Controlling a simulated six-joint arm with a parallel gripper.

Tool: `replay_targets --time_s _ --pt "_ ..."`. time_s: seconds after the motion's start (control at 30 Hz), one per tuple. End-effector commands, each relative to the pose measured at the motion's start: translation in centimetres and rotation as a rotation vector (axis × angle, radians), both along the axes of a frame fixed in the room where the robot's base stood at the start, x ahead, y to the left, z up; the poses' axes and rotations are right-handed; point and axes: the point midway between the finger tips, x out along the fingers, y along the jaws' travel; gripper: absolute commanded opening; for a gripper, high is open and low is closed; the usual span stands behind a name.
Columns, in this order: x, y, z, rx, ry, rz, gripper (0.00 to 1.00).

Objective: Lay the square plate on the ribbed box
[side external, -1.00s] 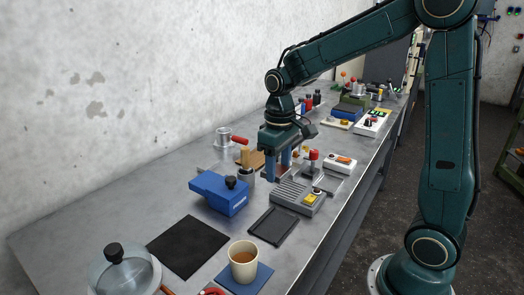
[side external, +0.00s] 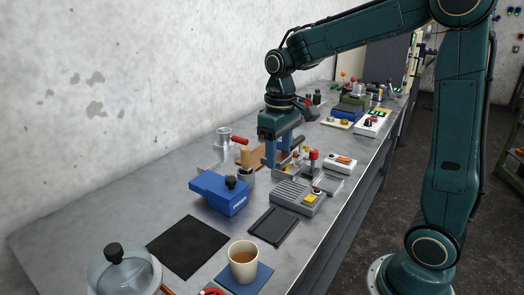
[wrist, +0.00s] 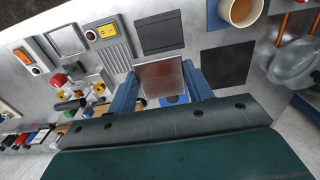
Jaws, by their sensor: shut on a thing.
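My gripper (side external: 277,158) is above the middle of the bench, behind the ribbed box in the side view. In the wrist view its two blue fingers (wrist: 160,70) are shut on the square plate (wrist: 160,80), a reddish-brown metallic square held between them. The plate is hard to make out in the side view. The ribbed box (side external: 291,193) is grey, with ribs on top and a yellow button panel at one end. It also shows in the wrist view (wrist: 116,52), up and left of the plate and apart from it. Its ribbed top is bare.
A black tray (side external: 272,226) lies before the ribbed box. A white switch box (side external: 340,163) stands beyond it. A red-knobbed fixture (side external: 313,160) stands close by.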

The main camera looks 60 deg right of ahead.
Motion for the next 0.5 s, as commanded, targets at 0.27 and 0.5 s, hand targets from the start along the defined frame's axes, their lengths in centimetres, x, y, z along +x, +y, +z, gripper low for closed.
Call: replay_targets --time_s 0.27,0.5 --pt "0.8 -1.7 0.5 -0.001 -0.004 -0.004 0.14" --pt "2.2 -6.2 1.4 -0.001 -0.002 -0.007 0.14"
